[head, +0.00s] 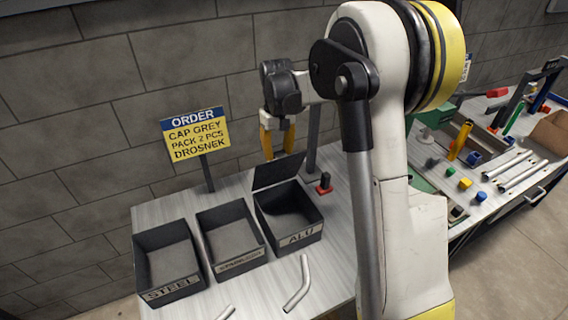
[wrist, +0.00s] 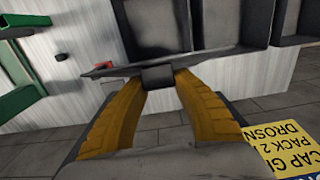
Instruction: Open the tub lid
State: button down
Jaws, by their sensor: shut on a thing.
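The ALU tub (head: 301,237) is a dark open-topped box at the right end of a row of tubs on the bench. Its dark lid (head: 279,170) stands raised and tilted up at the tub's back edge, with the inside of the tub showing. My gripper (head: 270,150) is behind the lid's upper edge, its yellow fingers pointing down. In the wrist view, my gripper (wrist: 159,85) is shut on a small dark block, the lid's handle (wrist: 158,75). The lid (wrist: 105,72) shows there nearly edge-on as a thin strip. The fingertips partly hide the handle.
The STEEL tub (head: 170,268) and a middle tub (head: 232,241) stand open to the left. A sign (head: 196,135) rises behind the tubs. A small red part (head: 324,184) sits right of the lid. A wall is close behind.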

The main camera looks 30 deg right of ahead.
jog(key=shift+w+r, duration=0.15)
jog(key=shift+w, duration=1.75)
jog(key=c, duration=0.9)
grip_release()
jog(key=shift+w, duration=0.1)
jog(key=shift+c, duration=0.2)
notch_tip(320, 180, up, 12)
